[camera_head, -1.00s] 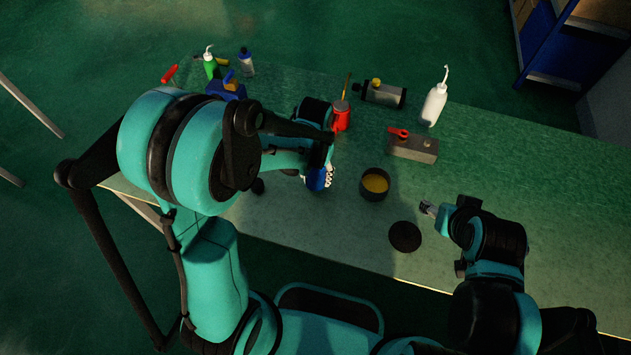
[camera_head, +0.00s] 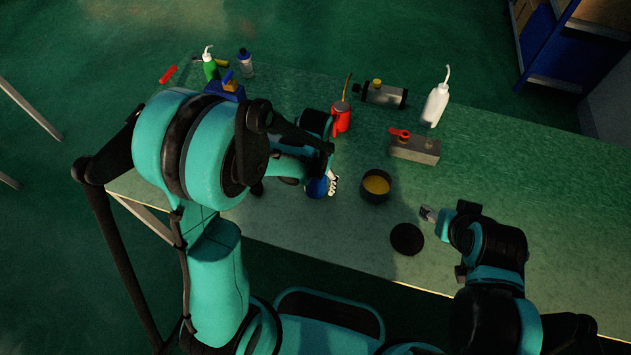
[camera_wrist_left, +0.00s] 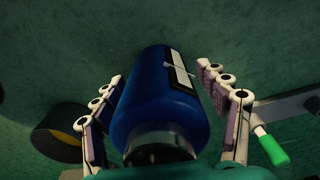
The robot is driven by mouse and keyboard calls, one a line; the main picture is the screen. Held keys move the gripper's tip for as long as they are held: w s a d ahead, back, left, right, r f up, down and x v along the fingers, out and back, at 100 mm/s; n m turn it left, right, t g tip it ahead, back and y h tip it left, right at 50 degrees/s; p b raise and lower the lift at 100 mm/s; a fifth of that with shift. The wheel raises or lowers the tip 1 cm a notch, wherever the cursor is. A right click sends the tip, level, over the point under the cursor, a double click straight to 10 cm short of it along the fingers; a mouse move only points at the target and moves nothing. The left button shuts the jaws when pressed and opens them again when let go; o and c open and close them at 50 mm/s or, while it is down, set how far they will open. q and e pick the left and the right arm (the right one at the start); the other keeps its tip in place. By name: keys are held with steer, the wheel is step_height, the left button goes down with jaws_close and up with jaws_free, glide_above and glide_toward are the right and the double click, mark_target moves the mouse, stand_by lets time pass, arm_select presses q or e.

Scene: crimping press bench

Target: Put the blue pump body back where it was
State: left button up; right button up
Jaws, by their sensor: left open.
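The blue pump body (camera_head: 317,187) shows partly under my left gripper (camera_head: 328,184) at the middle of the bench. In the left wrist view the pump body (camera_wrist_left: 160,100) is a blue cylinder with a pale label and a dark, glossy near end. The left gripper's fingers (camera_wrist_left: 168,112) are open, one on each side of it, with a visible gap on the right. Whether the left finger touches it I cannot tell. My right gripper (camera_head: 429,214) is beside the black disc, away from the pump body, with nothing visible in it.
A black bowl with yellow contents (camera_head: 376,186) stands just right of the left gripper, with a black disc (camera_head: 406,239) in front. A red can (camera_head: 341,117), a grey block (camera_head: 414,148) and a white bottle (camera_head: 436,103) stand behind. A green-handled tool (camera_wrist_left: 270,146) lies near the fingers.

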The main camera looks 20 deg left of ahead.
arm_select(q)
steer(key=shift+r, duration=0.3)
step_height(320, 180, up, 11)
steer(key=p, duration=0.4)
steer(key=shift+s+p, duration=0.1)
steer(key=shift+p, duration=0.3)
steer(key=shift+s+a+r, duration=0.1)
steer(key=shift+r, duration=0.55)
steer(key=s+a+r+n+t, duration=0.1)
steer(key=s+a+r+t, duration=0.3)
steer(key=s+r+t, duration=0.3)
steer(key=s+r, duration=0.2)
steer(key=s, duration=0.1)
steer(key=shift+a+n, duration=0.25)
steer(key=shift+n, duration=0.05)
